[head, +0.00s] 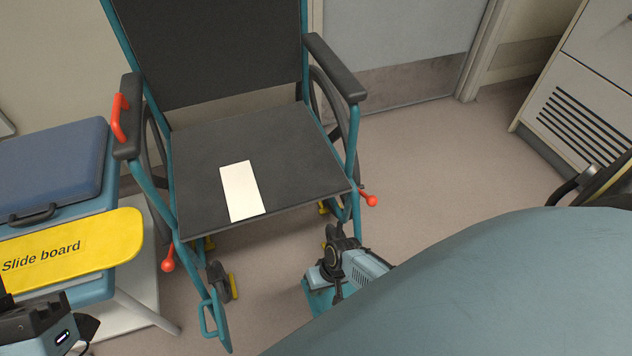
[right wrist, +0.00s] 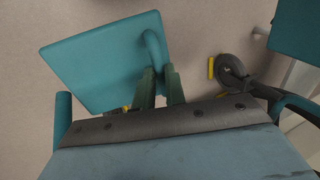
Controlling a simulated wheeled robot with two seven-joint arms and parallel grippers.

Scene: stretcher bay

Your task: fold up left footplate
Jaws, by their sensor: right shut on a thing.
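The left footplate, a teal panel (head: 316,298), is low in front of the wheelchair's right-hand side in the head view, partly hidden by my right arm and the blue-grey surface. The right wrist view shows its broad teal face (right wrist: 100,65) and curved teal loop. My right gripper (right wrist: 160,75) is shut on that loop, with its two dark green fingers either side of it. The other footplate (head: 221,322) stands nearly edge-on at the chair's left side, with its own loop. Part of my left gripper (head: 38,322) shows at the lower left; its fingertips cannot be made out.
The wheelchair seat (head: 200,160) holds a white card (head: 242,190). Red-knobbed levers (head: 369,200) stick out at its sides. A yellow slide board (head: 75,245) and a blue padded case (head: 50,172) are at left. A large blue-grey surface (head: 500,290) fills the lower right. Floor right of the chair is clear.

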